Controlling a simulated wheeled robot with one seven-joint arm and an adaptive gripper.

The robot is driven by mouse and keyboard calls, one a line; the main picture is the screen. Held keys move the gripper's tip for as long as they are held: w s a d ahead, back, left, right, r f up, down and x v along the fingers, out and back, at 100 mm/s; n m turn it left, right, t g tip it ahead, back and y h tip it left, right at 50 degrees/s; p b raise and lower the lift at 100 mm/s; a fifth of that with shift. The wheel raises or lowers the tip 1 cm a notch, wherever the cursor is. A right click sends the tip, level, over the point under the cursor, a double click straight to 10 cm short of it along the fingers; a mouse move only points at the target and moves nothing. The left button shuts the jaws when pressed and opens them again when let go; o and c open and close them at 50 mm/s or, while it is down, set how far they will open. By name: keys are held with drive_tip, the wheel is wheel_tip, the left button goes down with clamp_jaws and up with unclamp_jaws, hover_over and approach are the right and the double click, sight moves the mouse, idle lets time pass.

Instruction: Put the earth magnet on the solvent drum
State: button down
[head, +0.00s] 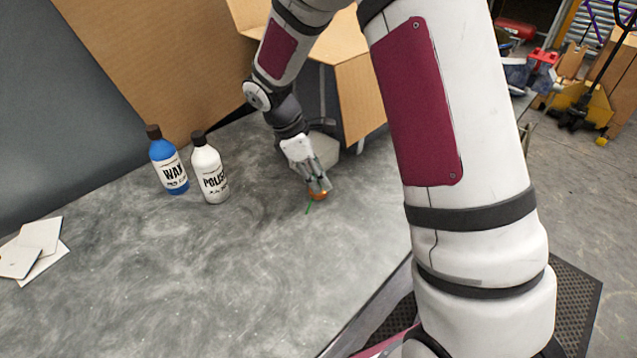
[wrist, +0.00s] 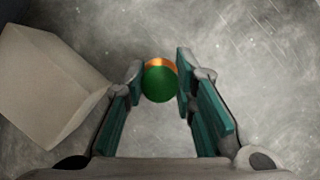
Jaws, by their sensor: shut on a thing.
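My gripper (head: 317,186) is low over the grey table and shut on a small round orange and green thing, which I take to be the earth magnet (head: 318,195). In the wrist view the magnet (wrist: 159,84) shows a green round face with an orange edge behind it, between the two fingertips (wrist: 161,76). In the head view a thin green piece sticks out below it toward the lower left. I cannot tell whether it touches the table. No solvent drum can be made out in either view.
A pale block (head: 325,150) stands close behind my gripper and also shows at left in the wrist view (wrist: 45,85). A blue wax bottle (head: 168,165) and a white polish bottle (head: 209,172) stand left. White cards (head: 38,247) lie far left. The table's front-left area is clear.

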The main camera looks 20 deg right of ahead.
drive_tip(key=shift+f, duration=1.15)
drive_tip(key=shift+f, duration=0.15)
drive_tip(key=c, duration=1.3)
unclamp_jaws()
